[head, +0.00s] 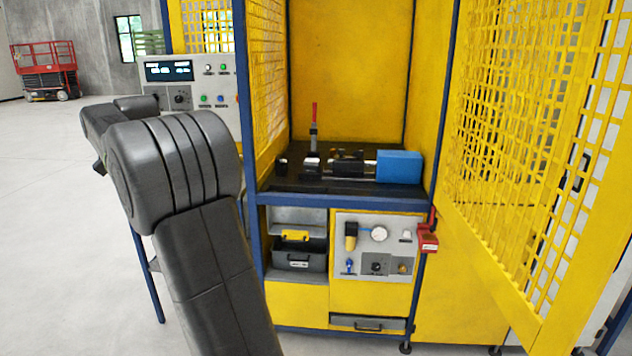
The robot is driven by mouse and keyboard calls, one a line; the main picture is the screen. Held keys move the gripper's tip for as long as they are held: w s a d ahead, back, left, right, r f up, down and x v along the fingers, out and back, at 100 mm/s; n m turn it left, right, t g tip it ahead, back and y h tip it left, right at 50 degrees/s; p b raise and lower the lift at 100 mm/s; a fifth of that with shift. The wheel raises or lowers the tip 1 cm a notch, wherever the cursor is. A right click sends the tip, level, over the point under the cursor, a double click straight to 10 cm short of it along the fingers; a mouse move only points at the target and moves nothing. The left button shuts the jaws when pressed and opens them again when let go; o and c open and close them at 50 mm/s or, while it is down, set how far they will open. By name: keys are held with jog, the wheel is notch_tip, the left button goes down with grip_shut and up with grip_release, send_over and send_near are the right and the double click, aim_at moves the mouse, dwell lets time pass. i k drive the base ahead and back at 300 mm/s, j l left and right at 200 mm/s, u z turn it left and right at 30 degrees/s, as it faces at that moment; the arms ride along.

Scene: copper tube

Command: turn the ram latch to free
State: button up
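The copper-tube machine has a dark bench (375,202) inside a yellow enclosure. On it lie a blue block (399,166), a dark cylindrical part (348,163) beside it and an upright red-handled lever (314,112). The lower white panel (345,222) carries a gauge (379,234), a black rotary knob (376,267) and a brass-coloured knob (403,268). I cannot tell which part is the ram latch, and no label is legible at this size. My arm fills the left foreground, its far end pointing away to the left. My gripper is not visible.
The mesh door (520,150) stands open on the right. A control box (190,88) with a screen is at the upper left. A red padlock-like box (428,242) hangs at the front right post. A toolbox (300,258) sits on the lower shelf.

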aim_at(357, 153)
jog(key=i+j+z, duration=0.15)
jog(key=i+z, duration=0.35)
jog(key=i, duration=0.15)
jog(key=i+j+z, duration=0.45)
jog(key=i, duration=0.15)
jog(key=i+j+z, duration=1)
jog(key=j, duration=0.4)
jog(key=k+l, duration=0.05)
